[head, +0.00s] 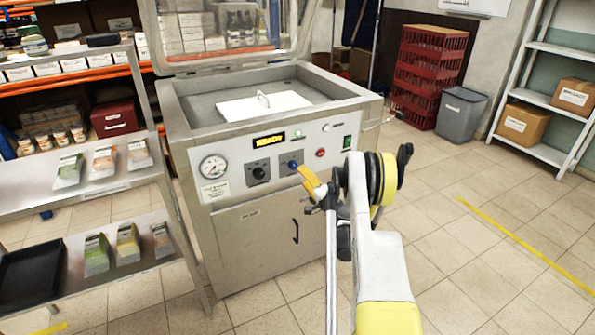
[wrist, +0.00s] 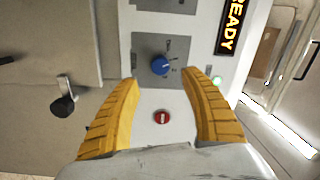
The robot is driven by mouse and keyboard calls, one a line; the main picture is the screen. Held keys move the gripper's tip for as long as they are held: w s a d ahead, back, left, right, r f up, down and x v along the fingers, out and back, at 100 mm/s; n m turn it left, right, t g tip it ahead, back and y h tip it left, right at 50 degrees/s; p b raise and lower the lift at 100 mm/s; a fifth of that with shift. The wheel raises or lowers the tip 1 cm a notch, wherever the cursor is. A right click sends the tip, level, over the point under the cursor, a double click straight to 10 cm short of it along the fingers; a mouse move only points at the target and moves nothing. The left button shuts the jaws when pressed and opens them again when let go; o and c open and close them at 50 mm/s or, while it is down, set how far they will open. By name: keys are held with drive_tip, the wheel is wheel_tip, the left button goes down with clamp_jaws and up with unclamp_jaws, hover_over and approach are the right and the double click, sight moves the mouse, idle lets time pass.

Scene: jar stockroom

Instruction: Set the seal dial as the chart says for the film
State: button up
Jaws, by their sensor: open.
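The blue dial (wrist: 160,65) sits on a grey plate on the machine's front panel. In the wrist view it lies just beyond and between my open fingertips, apart from them. Marks ring it, too small to read. In the head view the blue dial (head: 291,165) shows just left of my yellow gripper (head: 306,177), which is open and empty in front of the panel. A black dial (head: 258,173) is to its left. The display (head: 268,140) reads READY. A small printed label (head: 216,190) is below the gauge; its text is unreadable.
A red button (wrist: 162,117) lies between my fingers in the wrist view. The machine (head: 255,215) has its lid raised; a white handled plate (head: 262,104) is inside. A shelf (head: 105,188) with several packets stands left.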

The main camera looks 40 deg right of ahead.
drive_tip(key=shift+v, duration=1.85)
